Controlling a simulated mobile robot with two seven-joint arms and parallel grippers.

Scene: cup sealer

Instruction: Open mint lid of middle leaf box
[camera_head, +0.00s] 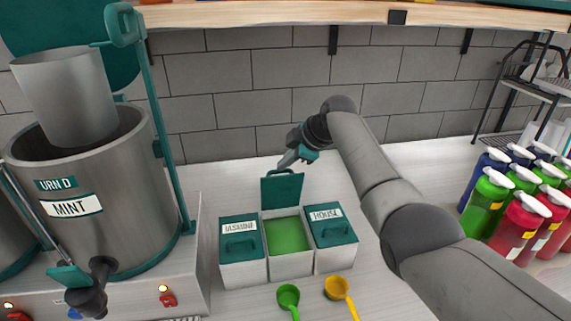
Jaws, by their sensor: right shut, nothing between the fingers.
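Three leaf boxes stand side by side on the counter. The middle leaf box (289,267) has its teal lid (282,191) raised upright at the back, and green contents (287,236) show inside. The left box (241,269) is labelled JASMINE and the right box (335,258) HOUSE; both lids are shut. My right gripper (285,164) is shut and empty, just behind and above the raised lid's top edge; I cannot tell whether it touches the lid. My left gripper is not in view.
A large steel urn (110,235) labelled MINT stands at the left. A green scoop (288,297) and a yellow scoop (338,288) lie in front of the boxes. Several pump bottles (485,204) and a wire rack (508,95) are at the right. A wooden shelf (270,13) runs above.

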